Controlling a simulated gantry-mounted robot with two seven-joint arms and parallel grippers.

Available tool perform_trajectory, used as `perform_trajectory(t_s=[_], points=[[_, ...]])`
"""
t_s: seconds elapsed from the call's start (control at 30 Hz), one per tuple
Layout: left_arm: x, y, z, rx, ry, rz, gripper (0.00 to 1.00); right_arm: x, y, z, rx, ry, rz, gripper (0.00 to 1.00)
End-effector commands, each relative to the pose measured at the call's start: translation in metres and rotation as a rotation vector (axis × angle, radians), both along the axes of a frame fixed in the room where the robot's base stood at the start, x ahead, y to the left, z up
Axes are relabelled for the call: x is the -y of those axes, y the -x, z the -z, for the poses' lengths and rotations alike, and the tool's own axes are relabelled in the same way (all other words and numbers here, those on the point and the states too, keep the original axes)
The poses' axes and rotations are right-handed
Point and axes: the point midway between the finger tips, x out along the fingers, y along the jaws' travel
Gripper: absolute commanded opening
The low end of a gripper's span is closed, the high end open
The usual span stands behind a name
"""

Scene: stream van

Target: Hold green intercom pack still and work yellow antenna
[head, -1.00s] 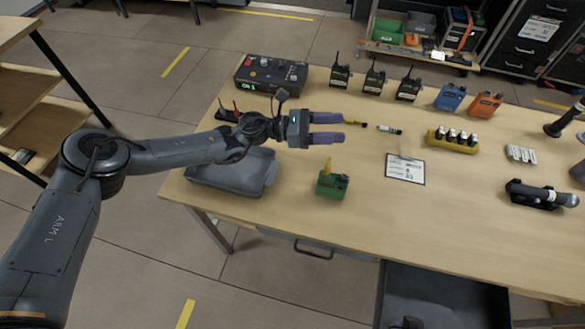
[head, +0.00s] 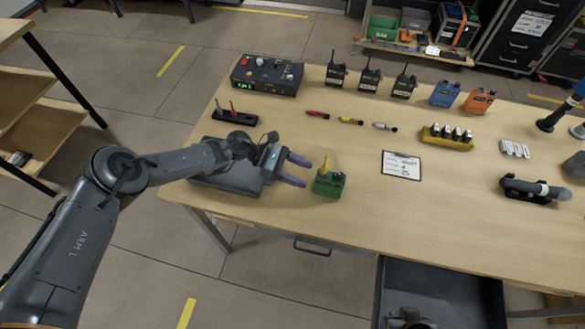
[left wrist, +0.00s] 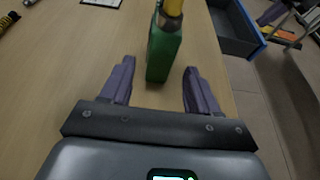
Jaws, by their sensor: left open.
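The green intercom pack (head: 328,184) stands upright near the front edge of the wooden table, with its yellow antenna (head: 325,165) pointing up from its top. My left gripper (head: 301,172) is open and empty just left of the pack, its two purple fingers pointing towards it. In the left wrist view the pack (left wrist: 163,52) stands just beyond the fingertips, roughly between their lines, and the yellow antenna (left wrist: 172,8) is cut off by the top edge. The fingers do not appear to touch the pack.
A grey case (head: 228,177) lies under my left arm. Red, yellow and white-tipped pieces (head: 350,121) lie behind the pack. A clipboard (head: 401,165) lies to its right. Black radios (head: 370,76) stand farther back. An open drawer (head: 440,290) juts out below the front edge.

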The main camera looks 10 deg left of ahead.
Motion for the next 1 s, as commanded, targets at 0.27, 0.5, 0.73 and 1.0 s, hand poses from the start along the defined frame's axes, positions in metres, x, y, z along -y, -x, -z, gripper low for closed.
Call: perform_trajectory(t_s=[0.27,0.5,0.73,1.0], points=[[0.032,0.001,0.012,0.000,0.001,0.001,0.61,0.000,0.000,0.011,0.000,0.000,0.000,0.00],[0.052,0.001,0.019,0.000,0.001,0.001,0.61,0.000,0.000,0.012,0.000,-0.001,0.001,0.00],[0.062,0.001,0.023,-0.001,0.000,0.000,0.61,0.000,0.000,0.013,0.000,0.000,0.001,0.00],[0.065,0.001,0.023,-0.001,0.000,0.000,0.61,0.000,0.000,0.013,0.000,0.000,0.000,0.00]])
